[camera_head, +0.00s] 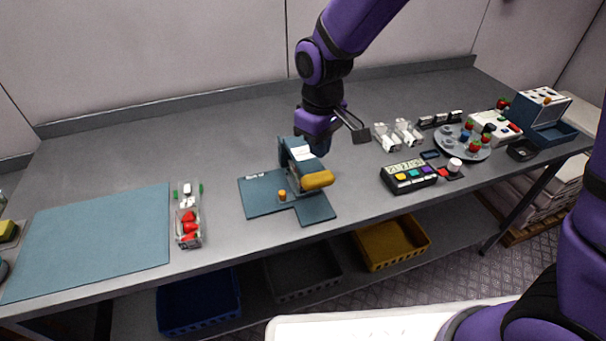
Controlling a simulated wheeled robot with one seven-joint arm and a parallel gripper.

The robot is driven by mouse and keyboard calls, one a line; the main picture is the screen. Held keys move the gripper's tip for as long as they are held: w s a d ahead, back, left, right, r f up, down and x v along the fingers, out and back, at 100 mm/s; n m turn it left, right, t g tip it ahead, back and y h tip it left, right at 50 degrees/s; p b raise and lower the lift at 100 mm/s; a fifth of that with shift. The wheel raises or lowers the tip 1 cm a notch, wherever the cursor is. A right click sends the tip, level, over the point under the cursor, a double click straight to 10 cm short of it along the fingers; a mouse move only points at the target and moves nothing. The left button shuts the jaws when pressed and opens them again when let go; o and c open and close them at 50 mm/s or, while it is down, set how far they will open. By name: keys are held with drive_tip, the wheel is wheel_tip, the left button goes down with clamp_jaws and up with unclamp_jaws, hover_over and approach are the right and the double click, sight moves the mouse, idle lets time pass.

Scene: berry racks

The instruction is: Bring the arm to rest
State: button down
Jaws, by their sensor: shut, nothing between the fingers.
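My purple arm reaches down from the top of the head view. My gripper (352,124) is at its end, above the middle of the grey table (240,122). The gripper is shut and holds nothing. Part of that device is hidden behind the wrist. I cannot tell the exact gap between the arm and the device.
A clear rack with red berries (189,228) stands beside a blue mat (95,240) at left. Clear racks (385,138), a button panel (408,176), a round grey tray (480,155) and a blue machine (545,115) stand at right. Bins (392,243) sit below. The table's back left is clear.

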drive_tip(key=shift+r, duration=0.1)
idle(0.4)
drive_tip(key=s+d+r+m+t, duration=0.1)
drive_tip(key=s+d+r+m, duration=0.15)
drive_tip(key=d+r, duration=0.45)
drive_tip(key=s+d+r+m+t, duration=0.2)
drive_tip(key=s+d+r, duration=0.1)
drive_tip(key=d+r, duration=0.45)
drive_tip(key=s+d+r+m+t, duration=0.2)
drive_tip(key=s+d+r+m, duration=0.2)
drive_tip(key=s+d, duration=0.6)
drive_tip(key=s+r, duration=0.2)
drive_tip(key=s, duration=0.1)
drive_tip(key=shift+r+m, duration=0.25)
drive_tip(key=shift+m, duration=0.1)
